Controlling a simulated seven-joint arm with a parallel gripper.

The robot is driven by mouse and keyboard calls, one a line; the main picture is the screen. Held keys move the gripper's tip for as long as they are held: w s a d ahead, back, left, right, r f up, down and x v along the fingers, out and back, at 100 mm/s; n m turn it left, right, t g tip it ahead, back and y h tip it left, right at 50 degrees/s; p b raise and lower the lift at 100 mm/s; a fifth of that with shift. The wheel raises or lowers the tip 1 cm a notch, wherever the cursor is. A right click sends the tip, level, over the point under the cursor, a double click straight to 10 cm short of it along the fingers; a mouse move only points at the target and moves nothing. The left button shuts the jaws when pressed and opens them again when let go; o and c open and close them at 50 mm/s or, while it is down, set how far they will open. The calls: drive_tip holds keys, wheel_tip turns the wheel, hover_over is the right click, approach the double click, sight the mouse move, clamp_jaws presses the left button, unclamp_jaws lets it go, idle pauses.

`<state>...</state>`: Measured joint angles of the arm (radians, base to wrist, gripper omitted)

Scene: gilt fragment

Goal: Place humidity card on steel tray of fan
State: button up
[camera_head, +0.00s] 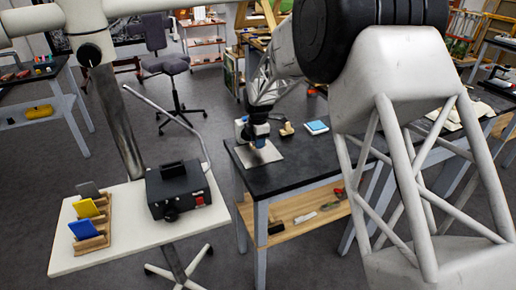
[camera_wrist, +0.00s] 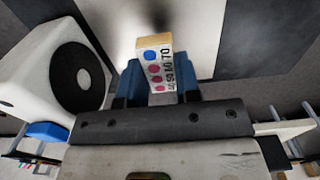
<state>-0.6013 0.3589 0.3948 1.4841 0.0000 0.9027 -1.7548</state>
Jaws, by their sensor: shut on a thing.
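My gripper (camera_wrist: 158,85) is shut on the humidity card (camera_wrist: 153,72), a small pale card with a tan top edge, blue and pink dots and printed numbers. In the wrist view the card stands between the blue fingers, over the light grey steel tray (camera_wrist: 110,18); a dark shadow falls on the tray behind it. I cannot tell if the card touches the tray. The fan (camera_wrist: 78,78), a white box with a round black grille, is just left of my gripper. In the head view my gripper (camera_head: 261,138) is over the tray (camera_head: 268,155), beside the fan (camera_head: 240,129); the card cannot be made out there.
The tray lies near the left end of a black-topped bench (camera_head: 300,165). A tan wooden object (camera_head: 287,129) and a blue-and-white block (camera_head: 316,127) stand farther right on it. A white side table (camera_head: 130,232) holds a black device (camera_head: 180,188) and a card rack (camera_head: 95,225).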

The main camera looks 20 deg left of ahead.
drive_tip(key=shift+f, duration=1.6)
drive_tip(key=shift+f, duration=0.1)
drive_tip(key=o, duration=0.9)
wheel_tip(320, 180, up, 12)
drive_tip(key=shift+r, duration=0.1)
